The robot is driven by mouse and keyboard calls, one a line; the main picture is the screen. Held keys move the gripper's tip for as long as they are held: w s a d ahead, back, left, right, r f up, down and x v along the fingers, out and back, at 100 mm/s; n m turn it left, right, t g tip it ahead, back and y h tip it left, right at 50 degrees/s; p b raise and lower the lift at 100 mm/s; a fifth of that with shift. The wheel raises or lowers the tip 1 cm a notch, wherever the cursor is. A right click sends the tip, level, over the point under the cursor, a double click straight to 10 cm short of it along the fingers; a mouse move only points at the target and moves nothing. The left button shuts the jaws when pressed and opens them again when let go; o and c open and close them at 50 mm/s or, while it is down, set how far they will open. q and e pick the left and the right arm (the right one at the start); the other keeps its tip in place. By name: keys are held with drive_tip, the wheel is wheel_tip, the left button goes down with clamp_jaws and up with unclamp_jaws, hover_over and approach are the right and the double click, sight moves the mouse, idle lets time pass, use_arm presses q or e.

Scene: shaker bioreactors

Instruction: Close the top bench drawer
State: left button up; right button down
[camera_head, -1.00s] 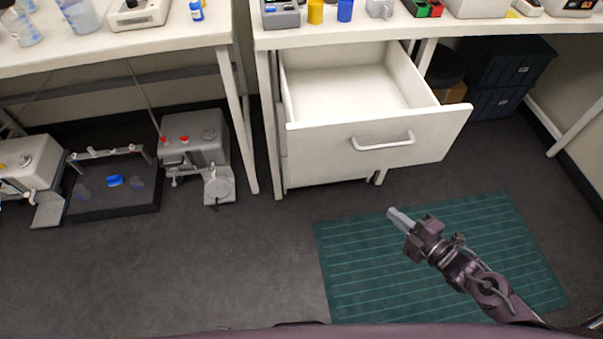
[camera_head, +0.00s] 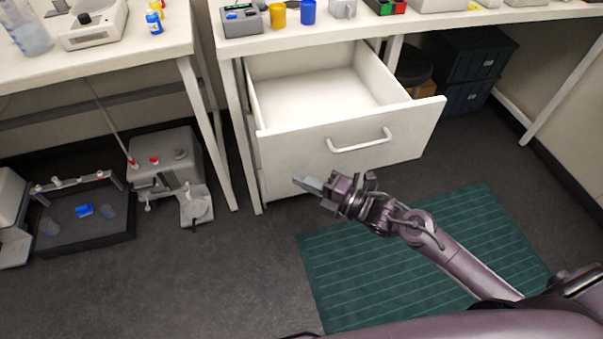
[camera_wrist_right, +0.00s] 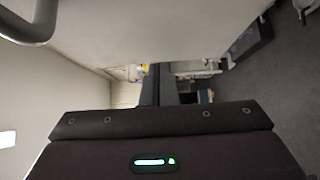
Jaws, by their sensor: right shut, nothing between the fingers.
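The top bench drawer (camera_head: 290,148) is white and pulled out from under the bench, and its inside looks empty. Its handle (camera_head: 360,141) is a pale bar on the front panel. My right gripper (camera_head: 304,183) is shut and empty, in front of the lower part of the drawer front in the head view. I cannot tell if it touches. In the right wrist view, the shut fingers (camera_wrist_right: 159,85) point ahead, with a pale panel (camera_wrist_right: 160,35) close by and part of a grey bar (camera_wrist_right: 30,22) at top left. My left gripper is not in view.
A green mat (camera_head: 420,270) lies on the dark floor below my right arm. The white bench top (camera_head: 400,27) carries small items. Grey lab machines (camera_head: 170,170) stand on the floor at left. Dark boxes (camera_head: 470,65) sit under the bench at right.

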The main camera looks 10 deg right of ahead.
drive_tip(key=shift+w, duration=1)
